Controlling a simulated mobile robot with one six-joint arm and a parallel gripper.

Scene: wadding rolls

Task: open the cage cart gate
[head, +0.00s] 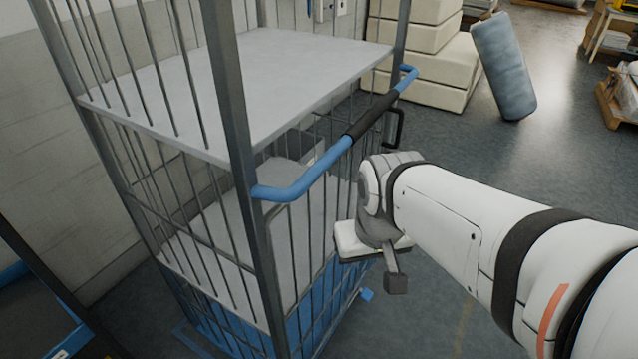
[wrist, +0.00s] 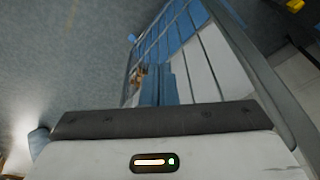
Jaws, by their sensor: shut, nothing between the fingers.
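The cage cart (head: 232,100) stands at the left of the head view, with grey posts, dark bars and pale shelves. A blue bar with a black grip (head: 371,115) runs across its near side. The barred gate (head: 312,262) appears to be the side below this bar and looks closed; my arm hides part of it. My gripper (head: 352,241) is in front of the bars, its fingers hidden there. In the wrist view my gripper (wrist: 158,68) is shut and empty, pointing toward the bars. A small brownish piece (wrist: 137,77), perhaps a latch, shows beside the fingers; contact is unclear.
Pale stacked blocks (head: 428,52) and a leaning blue-grey roll (head: 503,66) stand behind the cart. A blue-edged object (head: 38,310) is at the lower left. A wooden pallet (head: 612,98) lies at the far right. Floor right of the cart is open.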

